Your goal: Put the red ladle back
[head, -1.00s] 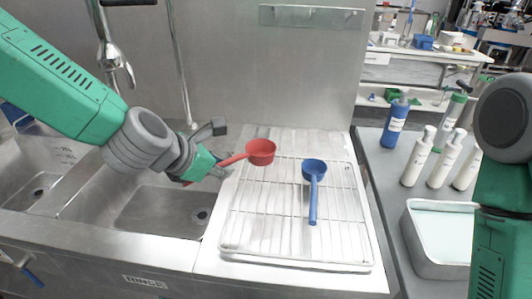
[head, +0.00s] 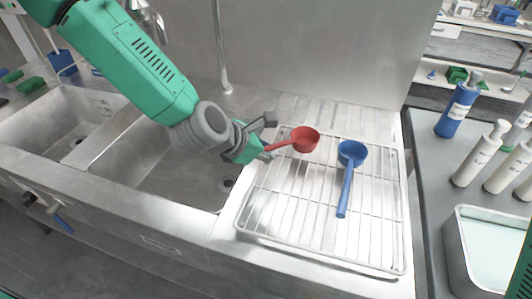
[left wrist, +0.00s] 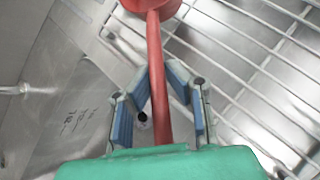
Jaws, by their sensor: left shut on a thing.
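The red ladle (head: 306,139) has a round cup and a straight handle pointing left. My left gripper (head: 264,153) is shut on that handle near its end, at the left edge of the wire rack (head: 300,226). The cup is over the rack's back part; whether it touches the wires I cannot tell. In the left wrist view the red handle (left wrist: 155,55) runs between the two blue-padded fingers (left wrist: 158,90), and the cup is cut off at the top. My right gripper is not in view.
A blue ladle (head: 345,185) lies on the rack, right of the red one. Sink basins (head: 180,172) are on the left. A side table on the right holds bottles (head: 480,153) and a metal tub (head: 490,250). The rack's front part is clear.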

